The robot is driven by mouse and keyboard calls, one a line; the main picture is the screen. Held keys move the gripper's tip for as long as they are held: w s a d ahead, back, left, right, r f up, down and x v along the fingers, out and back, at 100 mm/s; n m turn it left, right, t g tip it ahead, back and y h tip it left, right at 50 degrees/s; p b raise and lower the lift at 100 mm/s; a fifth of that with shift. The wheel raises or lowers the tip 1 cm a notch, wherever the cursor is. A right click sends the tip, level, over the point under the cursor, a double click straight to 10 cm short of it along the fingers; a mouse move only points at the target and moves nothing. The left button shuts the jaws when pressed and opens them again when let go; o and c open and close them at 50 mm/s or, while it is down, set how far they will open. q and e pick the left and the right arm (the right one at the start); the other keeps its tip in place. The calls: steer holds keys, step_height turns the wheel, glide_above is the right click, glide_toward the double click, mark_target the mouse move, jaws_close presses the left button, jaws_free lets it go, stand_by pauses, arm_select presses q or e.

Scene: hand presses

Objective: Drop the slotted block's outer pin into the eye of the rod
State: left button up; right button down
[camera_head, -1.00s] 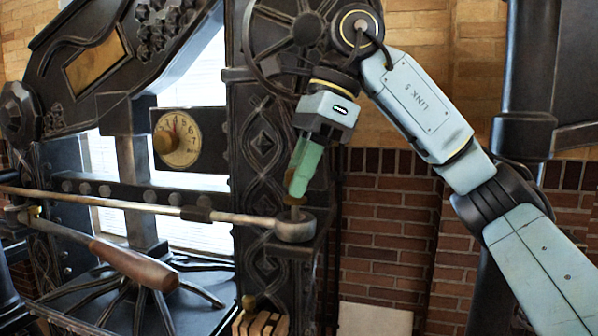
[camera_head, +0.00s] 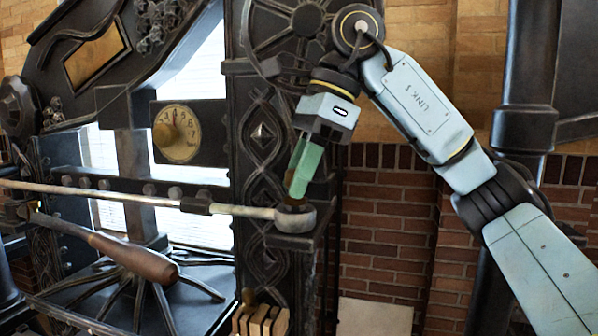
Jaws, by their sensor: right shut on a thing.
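The rod (camera_head: 120,195) runs across the press from the left edge and ends in a round eye (camera_head: 297,224) at the right, beside the dark column. My right gripper (camera_head: 296,194), with green fingers, is shut on a brown-headed pin (camera_head: 297,203) right above the eye. The pin's lower part is out of sight, and it seems to sit in the eye's opening. The slotted block (camera_head: 262,321), tan wood with slots, is at the bottom edge, cut off by the frame. My left gripper is not in view.
A lever with a wooden handle (camera_head: 140,260) hangs below the rod. A round dial (camera_head: 178,134) sits on the press behind. The dark ornate column (camera_head: 262,135) stands close behind my right gripper. Open space lies right of it, before the brick wall (camera_head: 385,225).

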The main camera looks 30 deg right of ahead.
steer(key=c, duration=1.1)
jaws_free()
steer(key=shift+o, duration=0.3)
steer(key=o, duration=0.5)
steer(key=shift+r+p, duration=2.5)
steer(key=shift+r, duration=0.05)
